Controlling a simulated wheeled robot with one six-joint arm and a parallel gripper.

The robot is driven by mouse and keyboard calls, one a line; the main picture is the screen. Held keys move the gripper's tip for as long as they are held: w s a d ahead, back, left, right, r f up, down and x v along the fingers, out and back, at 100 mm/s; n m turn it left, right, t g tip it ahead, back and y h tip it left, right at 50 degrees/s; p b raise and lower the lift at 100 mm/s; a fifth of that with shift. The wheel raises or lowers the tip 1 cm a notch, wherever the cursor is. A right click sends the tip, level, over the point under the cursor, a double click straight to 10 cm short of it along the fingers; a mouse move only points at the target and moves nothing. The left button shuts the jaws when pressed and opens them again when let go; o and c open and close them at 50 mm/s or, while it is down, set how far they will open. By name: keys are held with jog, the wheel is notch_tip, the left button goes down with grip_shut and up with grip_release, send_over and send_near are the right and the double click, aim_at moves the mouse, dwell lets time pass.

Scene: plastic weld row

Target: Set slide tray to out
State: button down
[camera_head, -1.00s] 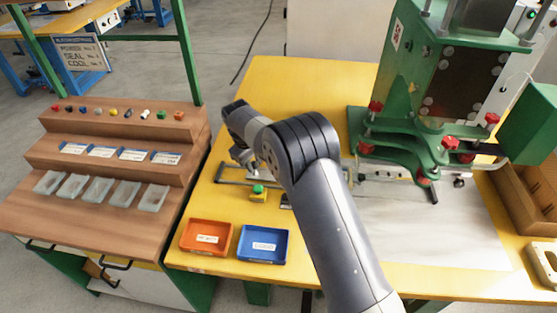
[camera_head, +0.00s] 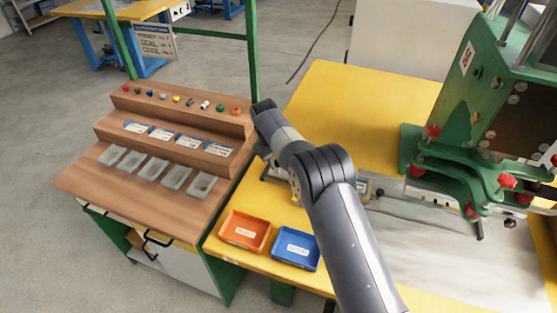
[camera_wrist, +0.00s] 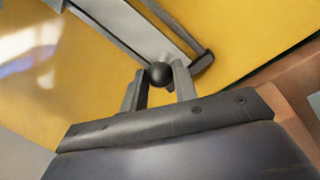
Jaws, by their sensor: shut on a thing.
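In the wrist view my gripper (camera_wrist: 160,84) is shut on a round black knob (camera_wrist: 160,72). The knob sits at the near end of a grey metal slide tray (camera_wrist: 128,28). A dark rail (camera_wrist: 172,24) runs beside the tray and ends in a crossbar close to the right fingertip. In the head view my arm covers the gripper, the knob and most of the slide.
An orange bin (camera_head: 245,231) and a blue bin (camera_head: 292,249) stand at the yellow bench's front edge. A stepped wooden rack (camera_head: 150,150) with small parts stands close on the left. A green press (camera_head: 480,130) with red knobs stands right. The rear bench is clear.

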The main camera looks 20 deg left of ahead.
jog(key=shift+a+r, duration=0.15)
jog(key=shift+a, duration=0.1)
jog(key=c, duration=1.3)
grip_release()
jog(key=shift+a, duration=0.1)
jog(key=shift+o, duration=0.9)
notch_tip(320, 180, up, 10)
jog(key=s+a, duration=0.1)
jog(key=shift+s+r, duration=0.2)
jog(key=shift+s, duration=0.2)
jog(key=shift+f, duration=0.1)
jog(key=f, duration=0.3)
jog(key=w+d+f, duration=0.1)
jog(key=f, duration=0.6)
jog(key=shift+w+d+f, duration=0.2)
jog(key=shift+w, duration=0.2)
jog(key=shift+d+f, duration=0.1)
jog(key=shift+d, duration=0.5)
